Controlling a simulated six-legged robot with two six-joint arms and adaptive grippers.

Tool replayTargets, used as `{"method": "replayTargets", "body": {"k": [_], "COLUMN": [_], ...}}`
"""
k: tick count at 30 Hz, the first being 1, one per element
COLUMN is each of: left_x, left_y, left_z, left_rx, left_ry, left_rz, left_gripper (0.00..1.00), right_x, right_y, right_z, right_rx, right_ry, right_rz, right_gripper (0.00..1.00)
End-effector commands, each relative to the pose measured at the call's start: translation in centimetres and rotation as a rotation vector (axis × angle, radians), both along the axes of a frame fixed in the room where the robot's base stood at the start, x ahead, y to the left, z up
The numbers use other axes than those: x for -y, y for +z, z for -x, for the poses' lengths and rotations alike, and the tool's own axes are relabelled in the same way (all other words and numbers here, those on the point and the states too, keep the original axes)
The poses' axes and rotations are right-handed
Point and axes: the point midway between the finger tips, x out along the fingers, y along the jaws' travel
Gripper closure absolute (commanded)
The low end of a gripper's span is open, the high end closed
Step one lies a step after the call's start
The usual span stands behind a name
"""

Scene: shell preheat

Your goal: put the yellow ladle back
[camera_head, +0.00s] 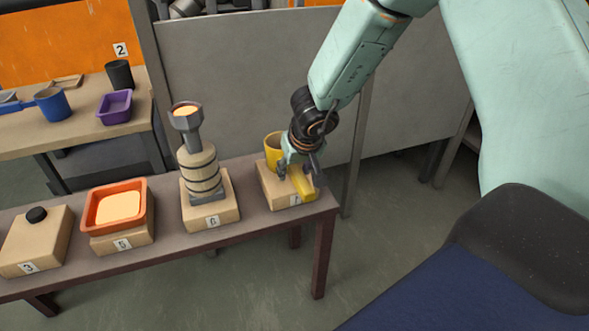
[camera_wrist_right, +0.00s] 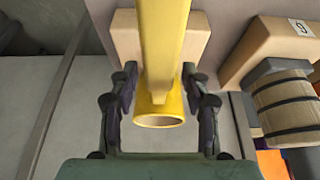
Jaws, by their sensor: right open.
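The yellow ladle (camera_head: 302,184) rests on a tan block (camera_head: 278,198) at the right end of the long table. Its round cup is at the back and its handle points to the front. My right gripper (camera_head: 297,172) is right over the ladle, tilted down, and hides its middle part. In the right wrist view the ladle (camera_wrist_right: 161,45) runs between the two spread fingers of my right gripper (camera_wrist_right: 160,80). A gap shows on each side, so the gripper is open around it. My left gripper is not in view.
Left along the table (camera_head: 165,243) stand a banded barrel-like stand (camera_head: 201,172) with a grey cup on top, an orange tray (camera_head: 116,207) and a block (camera_head: 36,240) with a black knob. A grey panel (camera_head: 230,70) rises behind. A side table (camera_head: 85,127) holds blue, purple and black vessels.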

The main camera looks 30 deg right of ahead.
Motion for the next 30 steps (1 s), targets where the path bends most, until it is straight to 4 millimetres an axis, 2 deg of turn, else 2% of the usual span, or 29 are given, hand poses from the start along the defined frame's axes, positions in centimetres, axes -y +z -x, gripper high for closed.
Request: {"method": "replayTargets", "body": {"k": [1, 3, 15, 21, 30], "left_x": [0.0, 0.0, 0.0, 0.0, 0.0], "left_y": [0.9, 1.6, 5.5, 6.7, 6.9], "left_z": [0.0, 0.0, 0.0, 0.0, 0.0], "left_rx": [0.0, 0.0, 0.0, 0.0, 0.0], "left_ry": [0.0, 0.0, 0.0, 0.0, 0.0], "left_rz": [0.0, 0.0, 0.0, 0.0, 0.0], "left_gripper": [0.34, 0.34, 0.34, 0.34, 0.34], "right_x": [-0.1, -0.2, -0.8, -0.9, -1.0], "right_y": [1.2, 2.4, 8.1, 9.8, 10.2], "right_z": [0.3, 0.8, 3.3, 4.1, 4.4], "right_rx": [0.001, 0.002, 0.001, 0.001, 0.001], "right_ry": [-0.001, -0.001, -0.001, -0.001, -0.001], "right_rz": [-0.001, -0.001, -0.001, -0.001, 0.0], "right_gripper": [0.52, 0.52, 0.52, 0.52, 0.52]}}
